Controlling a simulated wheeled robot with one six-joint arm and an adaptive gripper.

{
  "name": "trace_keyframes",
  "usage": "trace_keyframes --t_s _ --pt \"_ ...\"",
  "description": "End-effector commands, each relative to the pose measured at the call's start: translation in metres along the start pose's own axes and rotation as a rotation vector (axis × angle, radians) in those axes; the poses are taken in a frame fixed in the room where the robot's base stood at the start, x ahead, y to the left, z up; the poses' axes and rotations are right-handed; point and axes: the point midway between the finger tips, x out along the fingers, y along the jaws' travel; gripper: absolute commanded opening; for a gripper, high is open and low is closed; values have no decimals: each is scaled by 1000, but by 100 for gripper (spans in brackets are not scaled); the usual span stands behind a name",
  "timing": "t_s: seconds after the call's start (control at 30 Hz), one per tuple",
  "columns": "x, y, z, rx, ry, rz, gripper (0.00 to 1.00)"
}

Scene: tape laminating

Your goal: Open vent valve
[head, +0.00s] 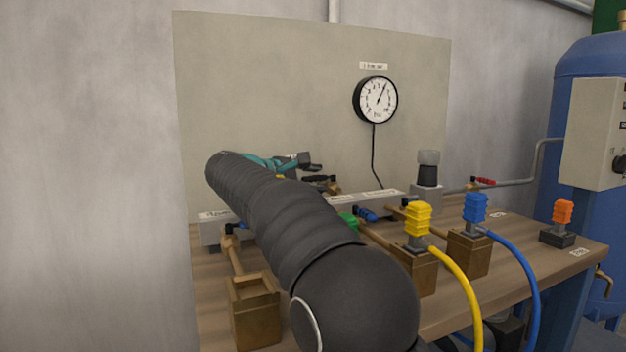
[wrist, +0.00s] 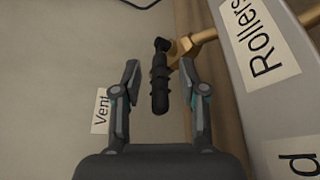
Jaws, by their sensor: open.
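The vent valve has a black lever handle (wrist: 160,85) on a brass fitting (wrist: 200,38), beside a label reading "Vent" (wrist: 101,111) in the wrist view. My gripper (wrist: 161,66) is open, with one finger on each side of the black handle. A gap shows between the handle and both fingers, so it is not gripped. In the head view my gripper (head: 312,164) is near the backboard, just above the dark handle (head: 318,179). My own arm hides part of the bench there.
A grey manifold block labelled "Rollers" (wrist: 262,40) lies to the right in the wrist view. In the head view a pressure gauge (head: 376,100) hangs on the backboard (head: 270,80). Yellow (head: 418,219) and blue (head: 475,208) connectors with hoses stand at the right on the wooden bench (head: 560,262).

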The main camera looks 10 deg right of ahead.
Motion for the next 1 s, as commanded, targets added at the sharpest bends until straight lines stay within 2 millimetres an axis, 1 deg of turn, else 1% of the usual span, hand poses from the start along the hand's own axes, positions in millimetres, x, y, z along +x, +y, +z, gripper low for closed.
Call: trace_keyframes --t_s 0.07,0.17,0.2,0.23,0.27,0.53,0.8,1.0 --pt "0 0 0 0 0 0 42" --pt "0 0 0 0 0 0 20" --pt "0 0 0 0 0 0 10" --pt "0 0 0 0 0 0 2" --pt "0 0 0 0 0 0 0" --pt "0 -1 1 -1 6 3 0" --pt "0 -5 5 -21 92 57 0" --pt "-1 -4 6 -29 110 67 0"
